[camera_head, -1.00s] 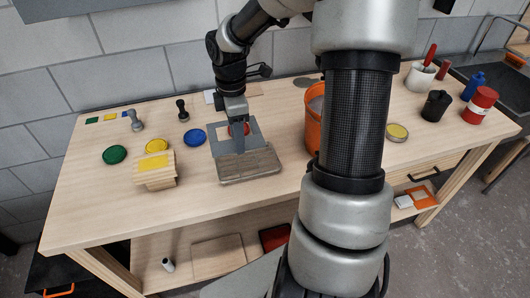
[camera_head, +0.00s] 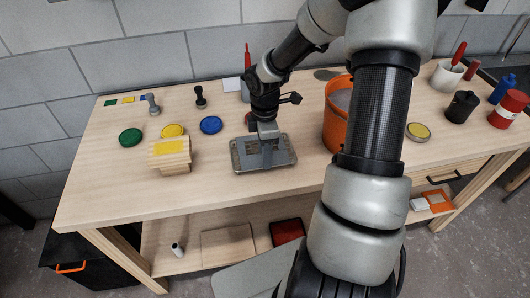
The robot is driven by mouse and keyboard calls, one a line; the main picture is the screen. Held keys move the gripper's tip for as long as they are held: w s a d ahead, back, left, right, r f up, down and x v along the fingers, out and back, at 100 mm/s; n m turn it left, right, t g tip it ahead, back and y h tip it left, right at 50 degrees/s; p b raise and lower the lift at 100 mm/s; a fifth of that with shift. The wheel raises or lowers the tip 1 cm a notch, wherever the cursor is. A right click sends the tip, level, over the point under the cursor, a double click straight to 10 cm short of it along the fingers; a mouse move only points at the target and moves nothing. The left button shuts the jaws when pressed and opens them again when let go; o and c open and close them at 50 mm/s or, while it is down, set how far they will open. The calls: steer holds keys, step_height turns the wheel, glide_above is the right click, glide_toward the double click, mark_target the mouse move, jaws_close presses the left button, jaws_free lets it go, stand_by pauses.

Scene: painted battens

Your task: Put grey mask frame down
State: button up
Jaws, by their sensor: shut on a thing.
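The grey mask frame (camera_head: 283,158) is a flat, light grey plate with an opening. It is level over a grey-brown rectangular board or tray (camera_head: 236,170) near the front middle of the bench. My gripper (camera_head: 267,161) is shut on the frame and points down at it. The frame covers most of the board, whose edge shows around it. I cannot tell whether the frame touches the board or hangs just above it. My fingertips and wrist hide part of the frame.
Left on the bench (camera_head: 105,205) are a batten stack with a yellow patch (camera_head: 170,149), green (camera_head: 131,137), yellow (camera_head: 172,130) and blue (camera_head: 211,125) lids and two stampers. An orange bucket (camera_head: 336,118) stands close on the right. The bench front left is clear.

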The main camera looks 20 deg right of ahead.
steer(key=o, duration=1)
steer(key=shift+f, duration=0.1)
step_height(320, 180, up, 12)
steer(key=shift+r+p, duration=0.15)
steer(key=shift+p, duration=0.6)
